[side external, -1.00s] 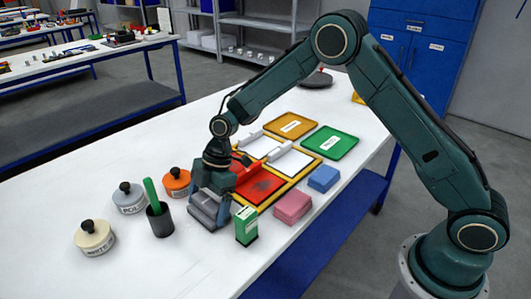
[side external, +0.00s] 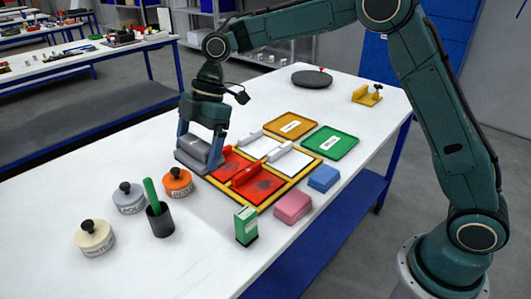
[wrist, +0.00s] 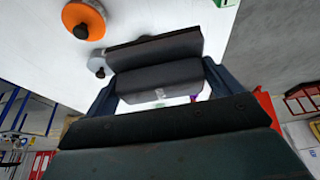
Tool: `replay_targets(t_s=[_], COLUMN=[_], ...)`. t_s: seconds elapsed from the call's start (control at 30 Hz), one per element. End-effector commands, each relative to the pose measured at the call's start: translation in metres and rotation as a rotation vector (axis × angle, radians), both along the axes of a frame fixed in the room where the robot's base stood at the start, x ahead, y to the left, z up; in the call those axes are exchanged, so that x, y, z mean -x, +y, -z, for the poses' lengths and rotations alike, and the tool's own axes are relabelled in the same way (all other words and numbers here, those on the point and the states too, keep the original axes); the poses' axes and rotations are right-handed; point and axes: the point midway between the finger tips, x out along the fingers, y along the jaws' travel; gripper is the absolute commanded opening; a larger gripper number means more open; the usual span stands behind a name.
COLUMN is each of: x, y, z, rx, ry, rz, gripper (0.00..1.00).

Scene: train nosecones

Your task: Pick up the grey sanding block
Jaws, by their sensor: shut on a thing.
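The grey sanding block (side external: 204,152) is held between the two fingers of my gripper (side external: 201,148) in the side external view. It looks raised above the white table, left of the yellow-framed tray (side external: 292,185); its exact height is hard to judge. In the wrist view the block (wrist: 158,82) spans between the dark blue fingers, with its wider dark grey base beyond. My gripper is shut on the block's grip.
An orange-topped tin (side external: 178,184), a grey tin (side external: 128,198), a cream tin (side external: 93,238) and a black cup (side external: 161,222) stand on the left. A green box (side external: 246,227), pink block (side external: 292,207) and blue block (side external: 323,178) lie near the front edge. The left back is clear.

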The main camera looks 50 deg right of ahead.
Motion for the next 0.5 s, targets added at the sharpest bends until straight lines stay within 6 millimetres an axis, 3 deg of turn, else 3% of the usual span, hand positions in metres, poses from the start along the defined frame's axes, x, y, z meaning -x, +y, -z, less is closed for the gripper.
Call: replay_targets(t_s=[0.2, 0.5], x=[-0.001, 0.000], y=[0.000, 0.000], z=[-0.023, -0.028], rx=[-0.002, -0.001], ry=[-0.002, -0.001], rz=[0.000, -0.001], gripper=[0.65, 0.65])
